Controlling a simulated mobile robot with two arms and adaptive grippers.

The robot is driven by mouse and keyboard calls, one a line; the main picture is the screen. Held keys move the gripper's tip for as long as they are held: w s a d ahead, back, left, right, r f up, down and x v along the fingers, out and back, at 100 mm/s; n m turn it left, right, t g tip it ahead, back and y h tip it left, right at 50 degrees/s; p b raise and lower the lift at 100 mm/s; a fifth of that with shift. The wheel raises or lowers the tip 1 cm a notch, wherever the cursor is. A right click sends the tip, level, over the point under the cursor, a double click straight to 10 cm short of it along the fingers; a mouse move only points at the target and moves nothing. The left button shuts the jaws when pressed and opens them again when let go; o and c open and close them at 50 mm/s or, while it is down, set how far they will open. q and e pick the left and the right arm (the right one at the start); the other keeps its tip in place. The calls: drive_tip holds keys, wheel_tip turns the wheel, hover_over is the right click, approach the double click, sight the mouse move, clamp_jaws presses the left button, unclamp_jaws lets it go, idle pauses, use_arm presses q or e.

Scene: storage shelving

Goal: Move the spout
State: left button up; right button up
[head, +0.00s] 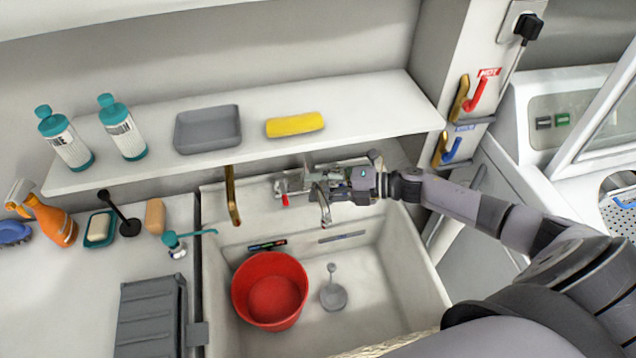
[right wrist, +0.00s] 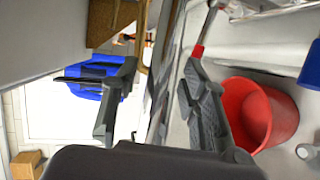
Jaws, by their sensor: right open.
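The metal spout (head: 325,209) curves down from the tap at the back wall of the white sink (head: 413,262). My right gripper (head: 322,181) reaches in from the right and is at the tap, just above the spout's curved end. Its fingers hide part of the tap body. In the right wrist view the right gripper (right wrist: 158,80) is open, with its two dark fingers well apart. A grey metal strip runs between them; I cannot tell whether it is the spout. A red-tipped lever (head: 285,200) sits left of the spout. My left gripper is not in view.
A red bucket (head: 240,292) stands in the sink beside a grey drain plug (head: 333,296). A white shelf (head: 370,112) overhangs the tap, carrying bottles, a grey tray (head: 207,130) and a yellow sponge (head: 295,125). The sink's right side is clear.

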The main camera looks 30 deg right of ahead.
drive_tip(key=shift+c, duration=0.5)
clamp_jaws()
idle(0.5)
